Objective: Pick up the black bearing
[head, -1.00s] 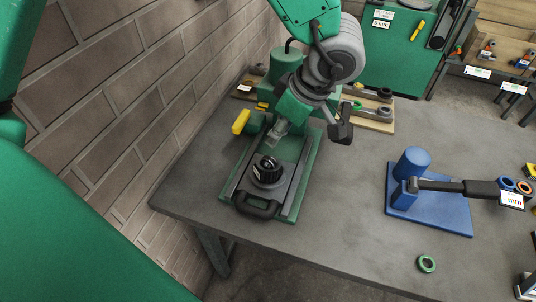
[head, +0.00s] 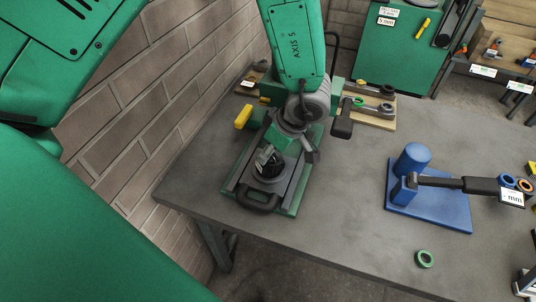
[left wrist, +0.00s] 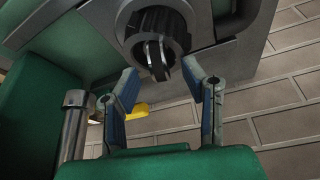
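A black ribbed round piece, which I take as the black bearing (head: 268,169), sits upright on a round grey seat of the green fixture (head: 287,209). In the left wrist view the bearing (left wrist: 153,42) shows at the top with a shiny ring in its opening. My left gripper (head: 287,150) hangs close beside and above it, partly hiding it. In the left wrist view the gripper (left wrist: 168,88) has its two blue-padded fingers apart, with nothing between them. The bearing is just beyond the fingertips; I cannot tell if they touch. My right gripper is not in view.
The fixture has a black front handle (head: 258,202) and a yellow block (head: 243,117) beside it. A brick wall is close on the left.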

